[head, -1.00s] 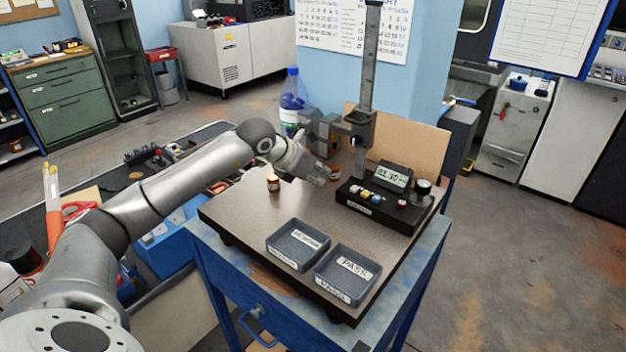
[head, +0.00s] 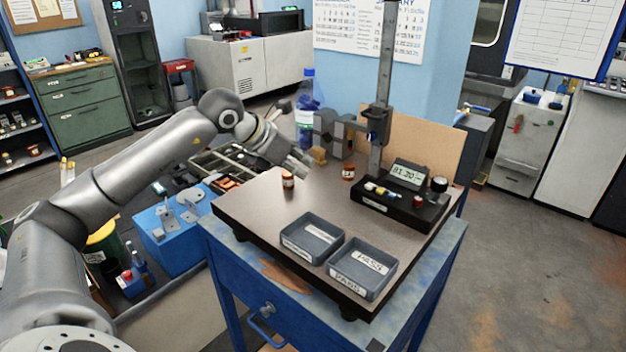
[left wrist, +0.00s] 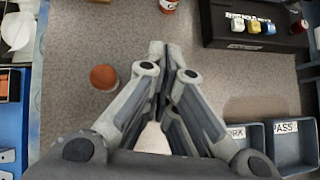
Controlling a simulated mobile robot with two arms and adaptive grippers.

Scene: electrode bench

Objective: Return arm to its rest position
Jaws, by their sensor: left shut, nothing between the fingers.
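My left gripper (head: 303,167) is over the back left part of the dark-topped bench plate (head: 255,210) in the head view. In the left wrist view its fingers (left wrist: 168,50) are together with nothing between them. A small orange-topped cylinder (head: 288,181) stands on the plate just left of and in front of the gripper; its round top (left wrist: 103,77) shows left of the fingers in the left wrist view. A second small red cylinder (head: 348,172) stands to the right, near the gauge stand. My right gripper is not in view.
A gauge stand (head: 384,90) rises at the back with a black display box (head: 395,207) before it. Two grey trays (head: 340,238) (head: 392,262) sit at the front, the right one labelled PASS. A blue-capped bottle (head: 305,115) stands behind. A blue holder (head: 165,245) is left of the bench.

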